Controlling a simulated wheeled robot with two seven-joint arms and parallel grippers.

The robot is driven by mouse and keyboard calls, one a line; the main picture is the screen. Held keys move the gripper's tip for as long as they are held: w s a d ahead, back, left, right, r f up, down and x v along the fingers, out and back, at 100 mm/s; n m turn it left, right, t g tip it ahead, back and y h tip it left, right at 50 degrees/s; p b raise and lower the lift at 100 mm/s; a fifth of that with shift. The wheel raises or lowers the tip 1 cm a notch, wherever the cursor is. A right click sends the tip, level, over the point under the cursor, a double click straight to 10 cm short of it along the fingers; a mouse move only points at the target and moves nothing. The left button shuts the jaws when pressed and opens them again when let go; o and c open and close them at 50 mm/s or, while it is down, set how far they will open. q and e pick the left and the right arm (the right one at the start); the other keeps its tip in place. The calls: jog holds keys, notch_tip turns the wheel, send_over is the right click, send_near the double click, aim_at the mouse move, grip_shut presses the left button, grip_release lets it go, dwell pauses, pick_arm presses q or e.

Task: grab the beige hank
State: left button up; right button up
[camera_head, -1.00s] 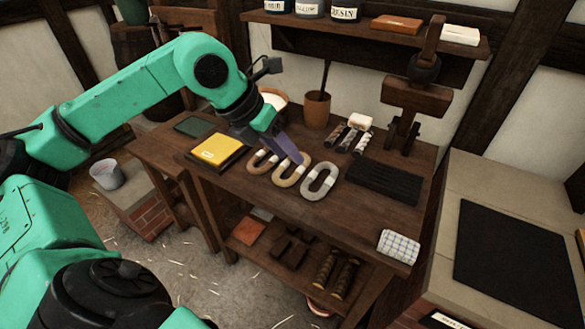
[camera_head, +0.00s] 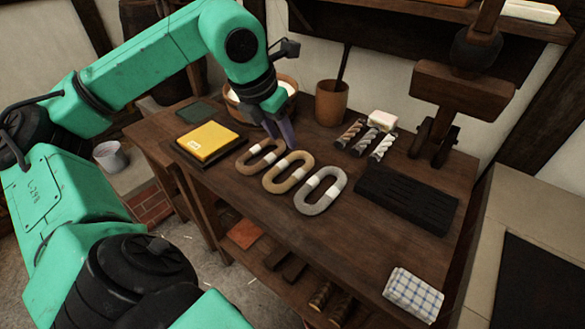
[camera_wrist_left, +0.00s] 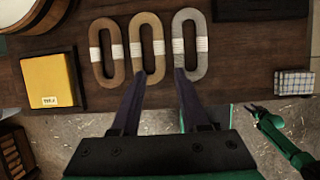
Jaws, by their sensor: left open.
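Three oval hanks with white bands lie in a row on the wooden bench. The beige hank (camera_head: 289,172) is the middle one; it also shows in the left wrist view (camera_wrist_left: 158,46). A browner hank (camera_head: 260,158) lies left of it and a grey hank (camera_head: 320,191) right of it. My left gripper (camera_head: 280,143) is open and empty, with its fingers pointing down above the back of the row. In the left wrist view its fingertips (camera_wrist_left: 160,71) lie near the ends of the beige and grey hanks. My right gripper (camera_wrist_left: 254,108) shows small there, its jaws unclear.
A yellow block (camera_head: 207,141) on a dark board lies left of the hanks. A dark slotted block (camera_head: 407,199) and several twisted rope pieces (camera_head: 365,138) lie to the right. A brown pot (camera_head: 331,103) stands behind. A checked cloth (camera_head: 414,294) lies at the front right corner.

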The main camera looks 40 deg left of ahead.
aim_at(298, 172)
pick_arm(q)
jog(key=p+x, duration=0.1)
jog(key=x, duration=1.4)
jog(key=shift+s+a+f+p, duration=0.1)
jog(key=shift+p, duration=0.3)
jog(key=shift+w+a+f, duration=0.1)
jog(key=shift+w+f, duration=0.1)
jog(key=shift+f, duration=0.25)
jog(key=shift+r, duration=0.1)
grip_shut()
pick_arm(e)
jog(key=shift+w+a+r, duration=0.2)
jog(key=shift+w+r, duration=0.15)
